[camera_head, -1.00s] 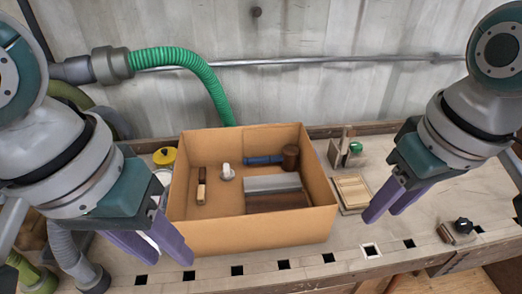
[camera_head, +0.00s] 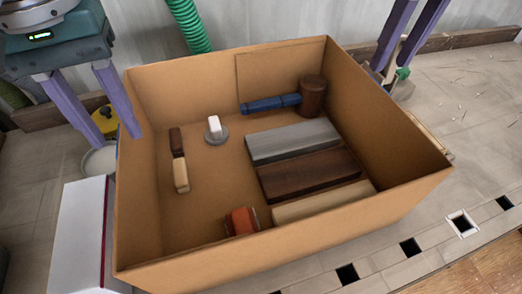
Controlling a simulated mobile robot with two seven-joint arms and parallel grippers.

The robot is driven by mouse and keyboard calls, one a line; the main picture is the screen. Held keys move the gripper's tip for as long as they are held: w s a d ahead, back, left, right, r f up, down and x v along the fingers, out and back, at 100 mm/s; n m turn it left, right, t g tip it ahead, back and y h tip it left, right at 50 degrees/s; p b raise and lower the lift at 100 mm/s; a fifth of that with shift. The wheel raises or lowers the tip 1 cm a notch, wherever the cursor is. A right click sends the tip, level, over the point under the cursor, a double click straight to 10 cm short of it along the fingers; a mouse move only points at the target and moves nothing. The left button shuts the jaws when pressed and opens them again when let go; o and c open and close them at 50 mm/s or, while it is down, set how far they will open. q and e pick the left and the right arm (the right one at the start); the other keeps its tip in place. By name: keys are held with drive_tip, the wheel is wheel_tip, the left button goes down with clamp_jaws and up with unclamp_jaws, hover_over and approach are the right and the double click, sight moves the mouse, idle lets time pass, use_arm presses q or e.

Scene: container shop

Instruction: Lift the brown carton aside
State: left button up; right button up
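The brown carton (camera_head: 240,264) stands open-topped on the workbench and fills the middle of the view. Inside lie a mallet (camera_head: 311,97) with a blue handle, a grey block (camera_head: 292,140), a dark brown block (camera_head: 308,173), a pale block (camera_head: 322,201), a small two-tone brush or tool (camera_head: 180,172), a white-topped knob (camera_head: 214,129) and a red-brown piece (camera_head: 242,221). My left gripper (camera_head: 118,140) is open, its purple fingers apart beside the carton's left wall. My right gripper (camera_head: 393,66) is open beyond the right wall; its fingertips are partly hidden. I see no grip on the carton.
A white box (camera_head: 80,235) stands close against the carton's left side. A green hose (camera_head: 187,25) hangs behind. Square holes line the bench front; the bench (camera_head: 465,130) is largely clear at right.

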use_arm(q)
hover_over(158, 198)
drive_tip(key=f, duration=0.9)
drive_tip(key=shift+w+a+f, duration=0.2)
drive_tip(key=shift+w+f, duration=0.05)
drive_tip(key=shift+f, duration=0.1)
use_arm(e)
wheel_tip(158, 198, down, 10)
drive_tip(key=w, duration=0.1)
drive_tip(key=shift+a+r, duration=0.2)
drive_tip(key=shift+a, duration=0.05)
drive_tip(key=shift+w, duration=0.1)
use_arm(q)
drive_tip(key=shift+c, duration=0.2)
use_arm(e)
drive_tip(key=shift+c, duration=0.2)
use_arm(q)
clamp_jaws()
use_arm(e)
clamp_jaws()
